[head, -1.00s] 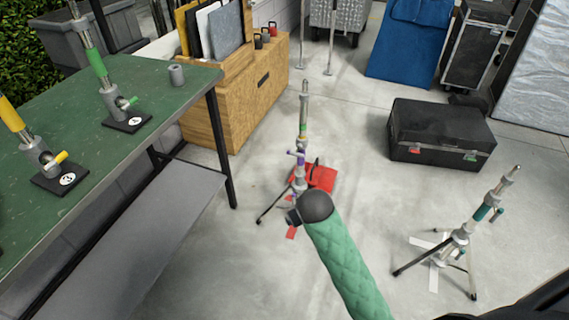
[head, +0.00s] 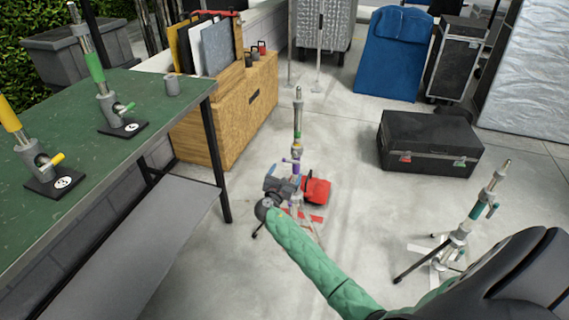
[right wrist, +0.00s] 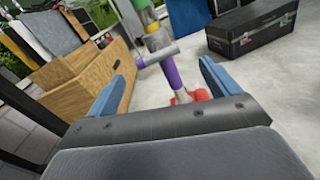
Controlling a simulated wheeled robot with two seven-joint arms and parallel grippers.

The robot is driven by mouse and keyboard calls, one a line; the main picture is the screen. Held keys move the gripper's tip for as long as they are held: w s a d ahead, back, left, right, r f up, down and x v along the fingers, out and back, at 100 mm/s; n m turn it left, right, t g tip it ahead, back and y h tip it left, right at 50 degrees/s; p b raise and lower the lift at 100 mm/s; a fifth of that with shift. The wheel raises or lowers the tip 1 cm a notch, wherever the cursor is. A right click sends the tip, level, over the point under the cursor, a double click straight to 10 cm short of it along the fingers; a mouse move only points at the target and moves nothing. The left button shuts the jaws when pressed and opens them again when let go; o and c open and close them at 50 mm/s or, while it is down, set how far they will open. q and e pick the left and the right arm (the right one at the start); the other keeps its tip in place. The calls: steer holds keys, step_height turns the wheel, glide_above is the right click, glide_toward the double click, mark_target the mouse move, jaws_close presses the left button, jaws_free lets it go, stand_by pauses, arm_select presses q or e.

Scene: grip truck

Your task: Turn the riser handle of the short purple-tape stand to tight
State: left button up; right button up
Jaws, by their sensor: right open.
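The short purple-tape stand (head: 298,118) stands upright on the floor in the middle of the head view. Its small purple handle (head: 288,160) sticks out to the left at the collar, just above my right gripper. My right gripper (head: 280,184) is open beside the lower column and partly hides the stand's base. In the right wrist view its two blue fingers (right wrist: 168,70) stand apart, with the purple part of the stand (right wrist: 171,72) between and beyond them. A grey crosspiece (right wrist: 156,55) sits just above the purple part. I cannot tell whether anything touches. My left gripper is out of view.
A red bag (head: 316,191) lies close behind the stand's foot. Another stand with teal tape (head: 478,209) is at the right, near my arm. A green table (head: 150,90) with two short stands is at the left. A black case (head: 430,142) stands behind; floor between is clear.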

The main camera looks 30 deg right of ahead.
mark_target(290, 163)
steer(key=shift+w+d+n, duration=0.55)
steer(key=shift+w+d, duration=0.8)
steer(key=shift+d, duration=0.1)
steer(key=shift+w+d+n, duration=0.55)
steer(key=shift+w+d, duration=0.75)
steer(key=shift+d, duration=0.15)
steer(key=c, duration=1)
